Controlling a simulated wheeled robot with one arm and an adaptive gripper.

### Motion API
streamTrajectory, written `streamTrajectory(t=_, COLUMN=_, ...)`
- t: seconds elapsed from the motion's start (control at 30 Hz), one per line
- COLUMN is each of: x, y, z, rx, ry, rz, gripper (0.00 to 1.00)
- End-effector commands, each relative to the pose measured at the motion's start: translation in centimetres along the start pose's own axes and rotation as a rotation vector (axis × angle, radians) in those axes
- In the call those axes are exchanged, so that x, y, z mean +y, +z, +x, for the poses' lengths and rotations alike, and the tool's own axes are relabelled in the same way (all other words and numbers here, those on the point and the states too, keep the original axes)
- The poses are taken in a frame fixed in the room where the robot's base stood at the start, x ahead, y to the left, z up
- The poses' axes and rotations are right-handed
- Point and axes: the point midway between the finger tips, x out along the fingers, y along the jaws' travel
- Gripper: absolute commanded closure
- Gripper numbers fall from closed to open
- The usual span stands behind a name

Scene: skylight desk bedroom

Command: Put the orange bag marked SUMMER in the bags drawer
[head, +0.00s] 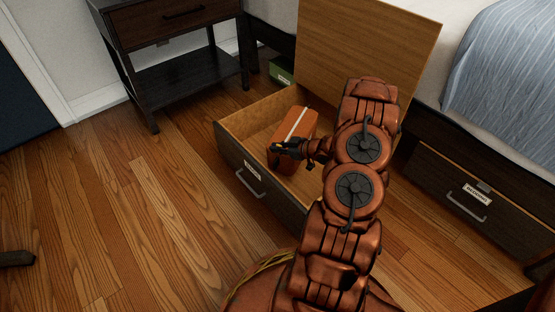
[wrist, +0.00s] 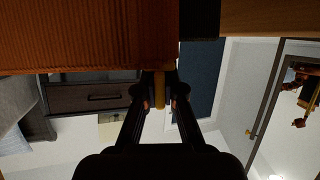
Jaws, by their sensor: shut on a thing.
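The orange bag (head: 308,127) with a pale stripe is at the open drawer (head: 251,122) in the head view, inside its outline; I cannot tell if it touches the drawer floor. No SUMMER marking is readable. My gripper (head: 281,149) is at the bag's near side, shut on it. In the wrist view the bag's ribbed orange side (wrist: 80,40) fills the upper left, and a tan strip, seemingly its handle, lies between my fingertips (wrist: 160,92). The drawer front carries a small white label, too small to read. My arm hides the drawer's right part.
A tan upright panel (head: 355,40) stands behind the drawer. A second, closed drawer (head: 440,180) with a label is at the right under the bed (head: 460,50). A dark nightstand (head: 180,72) and a green box (head: 281,70) are behind.

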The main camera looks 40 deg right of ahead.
Motion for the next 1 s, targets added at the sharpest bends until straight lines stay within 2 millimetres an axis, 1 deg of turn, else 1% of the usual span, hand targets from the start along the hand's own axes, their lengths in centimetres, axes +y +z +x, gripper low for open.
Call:
streamTrajectory(t=0.03, x=-0.1, y=0.5, z=0.3, rx=0.001, ry=0.000, rz=0.000, gripper=1.00)
streamTrajectory(t=0.23, x=-0.2, y=1.4, z=0.7, rx=0.001, ry=-0.001, rz=0.000, gripper=1.00)
streamTrajectory(t=0.4, x=-0.5, y=3.5, z=1.6, rx=0.000, ry=-0.001, rz=0.003, gripper=1.00)
streamTrajectory(t=0.5, x=-0.6, y=4.3, z=1.9, rx=0.000, ry=0.000, rz=0.002, gripper=1.00)
streamTrajectory(t=0.77, x=-0.5, y=4.2, z=1.9, rx=0.000, ry=0.000, rz=0.000, gripper=1.00)
streamTrajectory(t=1.0, x=-0.6, y=4.7, z=2.1, rx=0.000, ry=0.000, rz=0.000, gripper=1.00)
